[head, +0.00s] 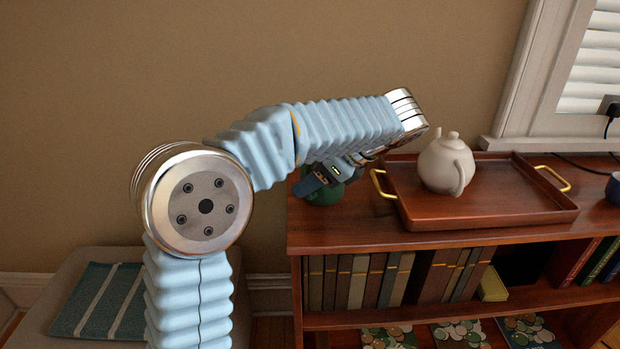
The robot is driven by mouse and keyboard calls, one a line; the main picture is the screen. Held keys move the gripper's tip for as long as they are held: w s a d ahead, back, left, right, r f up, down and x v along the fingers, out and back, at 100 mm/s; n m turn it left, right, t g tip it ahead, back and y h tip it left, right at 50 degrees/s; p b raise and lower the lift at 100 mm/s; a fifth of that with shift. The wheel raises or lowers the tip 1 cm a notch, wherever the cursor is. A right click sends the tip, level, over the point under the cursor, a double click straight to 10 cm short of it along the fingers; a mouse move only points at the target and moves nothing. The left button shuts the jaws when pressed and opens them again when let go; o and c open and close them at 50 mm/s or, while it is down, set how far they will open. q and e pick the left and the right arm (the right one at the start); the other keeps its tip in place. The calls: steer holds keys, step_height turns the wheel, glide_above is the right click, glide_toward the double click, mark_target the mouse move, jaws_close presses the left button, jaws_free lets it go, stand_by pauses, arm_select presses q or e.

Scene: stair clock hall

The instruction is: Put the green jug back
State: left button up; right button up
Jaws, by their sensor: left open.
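A rounded green thing, likely the green jug (327,195), stands at the left end of the wooden shelf top. Most of it is hidden behind my left gripper and forearm. My left gripper (318,184) is open, with its dark fingers right at the green thing's upper part. I cannot tell whether they touch it or whether it is between them. My right gripper is not in view.
A wooden tray (480,220) with brass handles holds a cream teapot (446,163) to the right. A blue cup (614,188) stands at the right edge. Books (400,278) fill the shelf below. A bench with a striped cloth (100,300) is at left.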

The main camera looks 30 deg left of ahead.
arm_select(q)
steer(key=p+v, duration=0.1)
steer(key=v, duration=1.1)
steer(key=shift+p, duration=0.3)
steer(key=shift+r, duration=0.1)
